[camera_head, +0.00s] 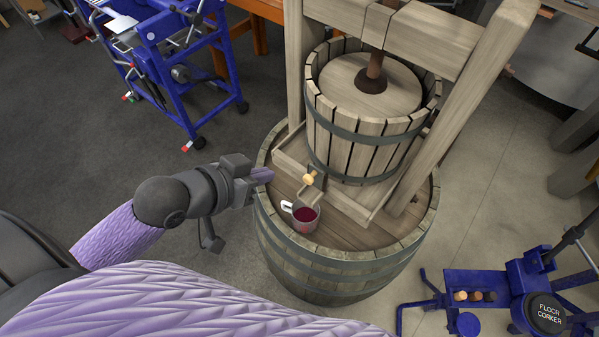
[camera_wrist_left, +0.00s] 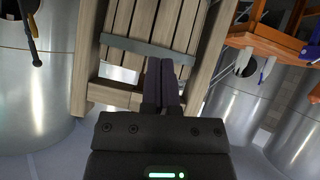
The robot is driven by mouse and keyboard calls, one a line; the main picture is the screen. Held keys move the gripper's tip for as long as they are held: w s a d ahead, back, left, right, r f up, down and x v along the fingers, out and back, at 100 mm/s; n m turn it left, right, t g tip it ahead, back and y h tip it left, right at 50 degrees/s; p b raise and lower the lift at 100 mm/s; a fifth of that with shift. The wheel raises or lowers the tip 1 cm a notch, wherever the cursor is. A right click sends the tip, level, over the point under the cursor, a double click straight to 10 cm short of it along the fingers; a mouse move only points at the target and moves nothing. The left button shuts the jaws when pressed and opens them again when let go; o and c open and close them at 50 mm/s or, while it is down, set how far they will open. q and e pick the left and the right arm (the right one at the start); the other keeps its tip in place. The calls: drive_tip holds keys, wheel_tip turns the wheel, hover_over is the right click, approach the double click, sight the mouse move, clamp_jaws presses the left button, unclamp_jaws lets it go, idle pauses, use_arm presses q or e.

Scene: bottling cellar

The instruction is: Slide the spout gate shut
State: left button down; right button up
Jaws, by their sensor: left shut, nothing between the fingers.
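The wooden press (camera_head: 365,125) stands on an upright barrel (camera_head: 330,270). At the front of its tray is the spout gate, with a light wooden knob (camera_head: 309,178) on a dark plate. A cup (camera_head: 306,216) with dark red liquid stands on the barrel top just below the knob. My left gripper (camera_head: 268,174) is shut and empty, to the left of the knob and apart from it, over the barrel's left rim. In the left wrist view its shut fingers (camera_wrist_left: 161,85) point at the press; the gate cannot be made out there. My right gripper is not in view.
A blue wheeled machine (camera_head: 165,65) stands at the upper left. A blue floor corker (camera_head: 510,295) stands at the lower right. The press's right wooden post (camera_head: 465,100) rises beside the basket. Steel tanks (camera_wrist_left: 235,110) show in the left wrist view. Open floor lies left of the barrel.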

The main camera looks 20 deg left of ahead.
use_arm(q)
drive_tip(key=b, duration=0.1)
hover_over(313, 173)
drive_tip(key=s+a, duration=0.2)
drive_tip(key=s, duration=0.2)
wheel_tip(313, 173, down, 5)
drive_tip(key=f, duration=0.3)
drive_tip(key=shift+w+b, duration=0.3)
drive_tip(key=shift+w, duration=0.05)
drive_tip(key=shift+d+f, duration=0.15)
drive_tip(key=shift+f, duration=0.3)
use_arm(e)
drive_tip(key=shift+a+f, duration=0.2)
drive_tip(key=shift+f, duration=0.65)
use_arm(q)
drive_tip(key=p+v, duration=0.3)
drive_tip(key=v, duration=0.8)
drive_tip(key=shift+a+f+p, duration=0.2)
drive_tip(key=shift+a+p, duration=0.05)
drive_tip(key=shift+p, duration=0.05)
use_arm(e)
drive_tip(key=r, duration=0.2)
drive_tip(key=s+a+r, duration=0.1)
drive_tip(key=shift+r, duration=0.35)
